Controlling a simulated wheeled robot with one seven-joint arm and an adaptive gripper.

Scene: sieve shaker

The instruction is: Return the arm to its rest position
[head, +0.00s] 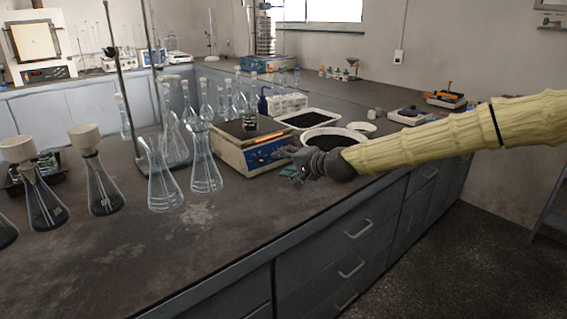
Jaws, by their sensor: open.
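My arm, in a pale yellow sleeve, reaches in from the right edge in the head view. My gripper (297,172) is dark grey and hangs above the bench near its front edge, just in front of the balance. It is open, and I see nothing held in it. The sieve shaker (265,38), a tall stack of sieves on a blue base, stands far back on the bench near the window.
Glass flasks (165,180) crowd the bench to the left. A balance (238,147) with a small dark jar (250,121) is behind my gripper. A white bowl of dark material (333,137) sits behind my wrist. Free floor (470,265) lies at right.

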